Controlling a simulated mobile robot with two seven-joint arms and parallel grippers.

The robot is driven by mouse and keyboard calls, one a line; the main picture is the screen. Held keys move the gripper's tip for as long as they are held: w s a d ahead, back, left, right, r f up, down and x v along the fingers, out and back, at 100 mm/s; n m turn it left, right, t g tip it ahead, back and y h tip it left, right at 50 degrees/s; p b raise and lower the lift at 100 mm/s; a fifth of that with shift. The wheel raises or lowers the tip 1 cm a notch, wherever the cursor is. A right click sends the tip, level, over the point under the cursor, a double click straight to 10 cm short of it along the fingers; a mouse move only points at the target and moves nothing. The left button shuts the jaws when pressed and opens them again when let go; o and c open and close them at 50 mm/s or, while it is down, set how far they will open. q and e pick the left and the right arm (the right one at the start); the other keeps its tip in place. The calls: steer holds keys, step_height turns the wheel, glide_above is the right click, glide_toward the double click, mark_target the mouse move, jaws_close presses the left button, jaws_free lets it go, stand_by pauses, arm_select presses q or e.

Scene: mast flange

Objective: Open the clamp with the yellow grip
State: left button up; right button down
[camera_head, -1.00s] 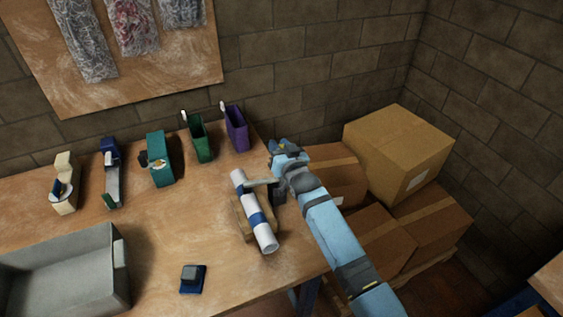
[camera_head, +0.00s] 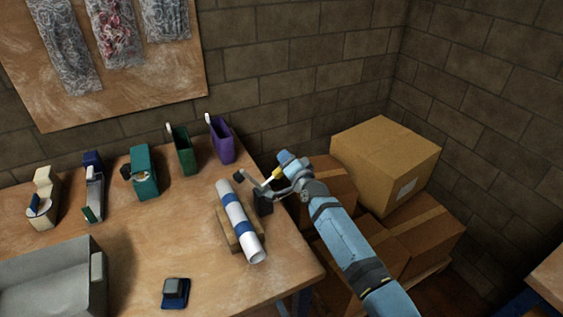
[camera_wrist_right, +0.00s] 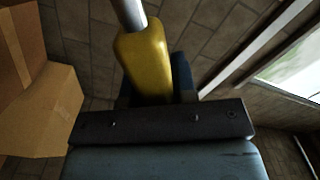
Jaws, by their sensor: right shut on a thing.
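The clamp (camera_head: 263,204) has a dark body at the right side of a wooden block on the bench. Its yellow grip (camera_head: 275,175) shows at the end of a metal lever. The clamp's bar with a dark tip (camera_head: 239,177) stands up, apart from the white tube with blue bands (camera_head: 240,222). My right gripper (camera_head: 279,173) is shut on the yellow grip, which fills the middle of the right wrist view (camera_wrist_right: 147,60). The fingers partly hide the grip. My left gripper is not in view.
The tube lies in a wooden cradle (camera_head: 228,235). A grey bin (camera_head: 55,282), a small blue item (camera_head: 175,293) and several coloured holders, one purple (camera_head: 222,143), stand on the bench. Cardboard boxes (camera_head: 386,160) are stacked beyond its right edge.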

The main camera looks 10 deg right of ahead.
steer(key=shift+w+d+f+m+b, duration=0.1)
steer(key=shift+d+f+m+b, duration=0.15)
steer(key=shift+f+m+b, duration=0.3)
steer(key=shift+d+f+m+b, duration=0.2)
steer(key=shift+f+m+b, duration=0.15)
steer(key=shift+f+m, duration=0.3)
steer(key=c, duration=0.9)
jaws_free()
steer(key=shift+r, duration=0.1)
steer(key=v, duration=1.3)
steer(key=shift+s+d+p, duration=0.15)
steer(key=shift+s+p, duration=0.15)
steer(key=shift+s, duration=0.05)
